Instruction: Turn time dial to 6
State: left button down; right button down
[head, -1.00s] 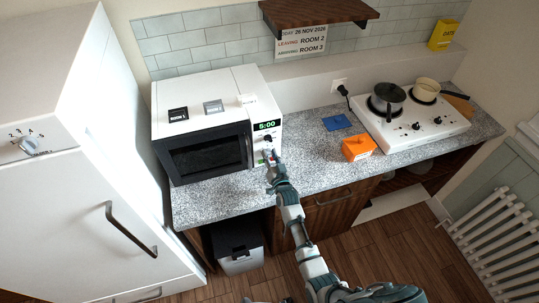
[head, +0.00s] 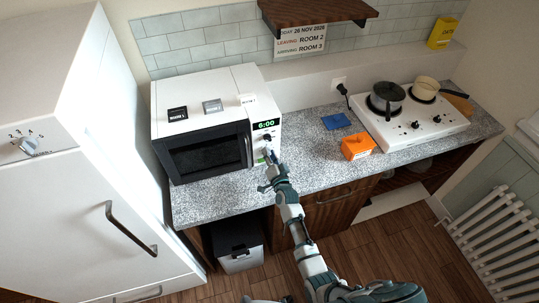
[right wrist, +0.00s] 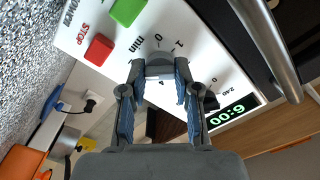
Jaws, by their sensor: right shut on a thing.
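The white microwave (head: 222,85) stands on the counter, and its green display (head: 266,125) reads 6:00. The display also shows upside down in the right wrist view (right wrist: 233,110). My right gripper (head: 268,156) is at the control panel on the microwave's right side. In the right wrist view, my right gripper's fingers (right wrist: 159,72) are shut on the grey time dial (right wrist: 158,60), one finger on each side. Printed marks "0", "1" and "min" show near it. The fingers hide part of the dial.
A green button (right wrist: 127,10) and a red STOP button (right wrist: 99,49) are close to the gripper, and the door handle (right wrist: 268,45) is on the other side. An orange box (head: 358,147), a blue cloth-like square (head: 337,122) and a hob (head: 418,122) are to the right.

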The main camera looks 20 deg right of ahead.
jog(key=shift+s+a+f, duration=0.1)
jog(key=shift+a+f, duration=0.05)
jog(key=shift+f, duration=0.35)
jog(key=c, duration=0.9)
grip_release()
jog(key=shift+o, duration=0.3)
jog(key=shift+r, duration=0.25)
jog(key=s, duration=1.1)
jog(key=shift+s+d, duration=0.2)
jog(key=shift+s, duration=0.15)
